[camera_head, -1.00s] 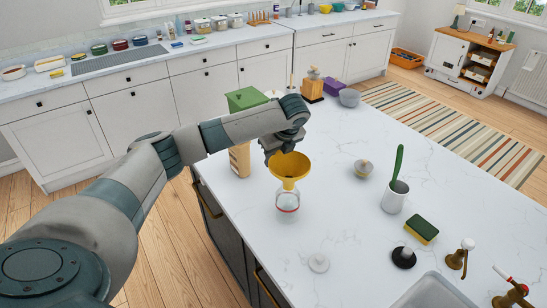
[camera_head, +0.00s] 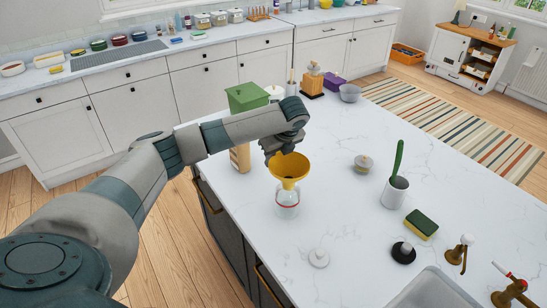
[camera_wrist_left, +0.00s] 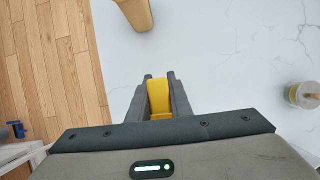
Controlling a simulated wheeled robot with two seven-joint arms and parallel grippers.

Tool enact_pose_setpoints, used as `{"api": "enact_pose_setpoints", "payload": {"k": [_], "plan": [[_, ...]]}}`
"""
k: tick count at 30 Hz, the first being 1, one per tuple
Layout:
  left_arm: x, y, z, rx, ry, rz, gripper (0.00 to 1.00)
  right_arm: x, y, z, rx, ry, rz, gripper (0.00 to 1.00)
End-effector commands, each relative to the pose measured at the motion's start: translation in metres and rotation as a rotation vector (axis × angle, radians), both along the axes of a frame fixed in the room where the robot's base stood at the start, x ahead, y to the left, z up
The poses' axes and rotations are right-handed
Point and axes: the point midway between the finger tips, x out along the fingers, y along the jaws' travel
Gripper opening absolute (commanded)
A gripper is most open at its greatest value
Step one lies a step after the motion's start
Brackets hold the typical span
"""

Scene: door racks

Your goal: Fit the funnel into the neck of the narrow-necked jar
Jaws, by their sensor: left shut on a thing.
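The yellow funnel (camera_head: 289,165) is upright, its wide mouth facing up, over the clear jar (camera_head: 287,202) on the white island top. The funnel's spout overlaps the jar's top in the head view; I cannot tell how deep it sits in the neck. In the left wrist view a yellow part of the funnel (camera_wrist_left: 158,97) shows between the fingertips (camera_wrist_left: 158,80). The jar is not visible there. My right gripper is not in view.
A green-topped box (camera_head: 246,97) and a tan bottle (camera_head: 240,158) stand behind my left arm. A lidded small jar (camera_head: 363,163), a white cup (camera_head: 395,192) with a green handle, a sponge (camera_head: 421,224) and a sink (camera_head: 432,290) are to the right. A pale knobbed lid (camera_head: 318,258) lies in front.

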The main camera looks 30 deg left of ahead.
Motion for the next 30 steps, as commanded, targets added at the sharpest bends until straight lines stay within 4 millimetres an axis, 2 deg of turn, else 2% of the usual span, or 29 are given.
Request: {"api": "enact_pose_setpoints", "payload": {"k": [22, 23, 24, 25, 30], "plan": [[0.0, 0.0, -0.015, 0.001, 0.0, 0.0, 0.0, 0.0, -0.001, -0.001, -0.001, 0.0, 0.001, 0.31], [0.0, 0.0, -0.015, 0.001, 0.0, 0.0, 0.25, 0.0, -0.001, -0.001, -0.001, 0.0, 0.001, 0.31], [0.0, 0.0, -0.015, 0.001, 0.0, 0.0, 0.35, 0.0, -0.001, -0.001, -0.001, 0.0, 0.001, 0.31], [0.0, 0.0, -0.015, 0.001, 0.0, 0.0, 0.4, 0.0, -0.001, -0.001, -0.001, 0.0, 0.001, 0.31], [0.0, 0.0, -0.015, 0.001, 0.0, 0.0, 0.4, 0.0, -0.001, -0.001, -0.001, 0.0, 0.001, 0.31]]}}
